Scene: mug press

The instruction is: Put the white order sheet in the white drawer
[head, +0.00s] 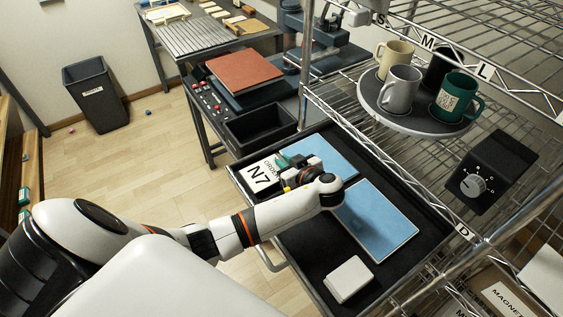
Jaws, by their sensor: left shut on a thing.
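The white order sheet (260,178), printed with ORDER and N7, is at the left corner of an open pull-out drawer (312,268) with a dark lining. My left gripper (285,174) is shut on the sheet's right side and partly hides it. I cannot tell whether the sheet touches the drawer floor. The drawer's inside looks black, and no clearly white drawer shows. My right gripper is not in view.
Blue panels (378,220) and a white block (348,279) lie in the drawer. A round tray (375,101) with several mugs stands on the wire rack above. A black bin (97,95) stands on the floor, and a press (245,72) at the back.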

